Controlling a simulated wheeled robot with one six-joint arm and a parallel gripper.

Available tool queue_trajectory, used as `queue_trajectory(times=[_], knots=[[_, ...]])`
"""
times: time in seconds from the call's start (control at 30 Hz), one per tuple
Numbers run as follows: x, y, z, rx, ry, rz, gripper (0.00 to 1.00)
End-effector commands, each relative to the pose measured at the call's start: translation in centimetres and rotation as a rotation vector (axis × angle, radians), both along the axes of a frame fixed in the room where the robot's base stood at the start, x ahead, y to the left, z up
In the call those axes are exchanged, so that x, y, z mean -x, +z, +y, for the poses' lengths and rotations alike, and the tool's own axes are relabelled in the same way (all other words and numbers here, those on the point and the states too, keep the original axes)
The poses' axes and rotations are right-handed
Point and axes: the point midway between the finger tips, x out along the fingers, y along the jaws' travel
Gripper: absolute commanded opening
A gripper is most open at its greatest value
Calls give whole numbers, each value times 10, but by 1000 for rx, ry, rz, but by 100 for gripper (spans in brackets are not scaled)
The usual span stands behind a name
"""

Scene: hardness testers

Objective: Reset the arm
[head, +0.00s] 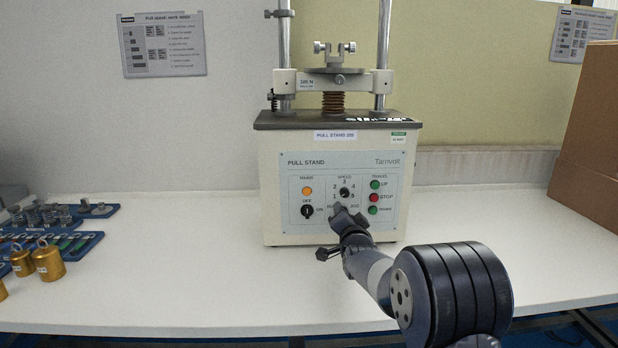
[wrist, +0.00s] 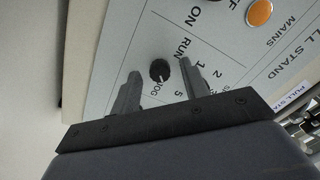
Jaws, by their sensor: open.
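My gripper (head: 347,214) is open in front of the control panel (head: 298,172) of the pull stand (head: 275,215), at the panel's lower middle. In the wrist view my gripper (wrist: 160,72) has its two fingers apart, one on each side of a small black knob (wrist: 159,70) between the RUN and JOG labels. I cannot tell whether the fingers touch the knob or the panel. In the head view my gripper hides this knob. The speed dial (head: 344,193) shows just above my gripper. In the wrist view a finger covers part of the speed scale.
The mains switch (head: 307,211) and orange lamp (head: 307,191) are left of my gripper; travel buttons (head: 374,197) are right. Brass weights (head: 47,262) and blue trays (head: 85,243) stand far left. A cardboard box (head: 590,140) stands right. The white bench (head: 170,280) is clear between.

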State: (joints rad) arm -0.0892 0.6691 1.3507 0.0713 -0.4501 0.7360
Motion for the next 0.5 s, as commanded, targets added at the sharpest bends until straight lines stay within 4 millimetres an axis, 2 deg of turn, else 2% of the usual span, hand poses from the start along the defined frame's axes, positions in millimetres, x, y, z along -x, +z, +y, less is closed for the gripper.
queue_trajectory(times=[0.03,0.5], knots=[[0,5,0,35,0,1,43],[0,5,0,353,1,-18,43]])
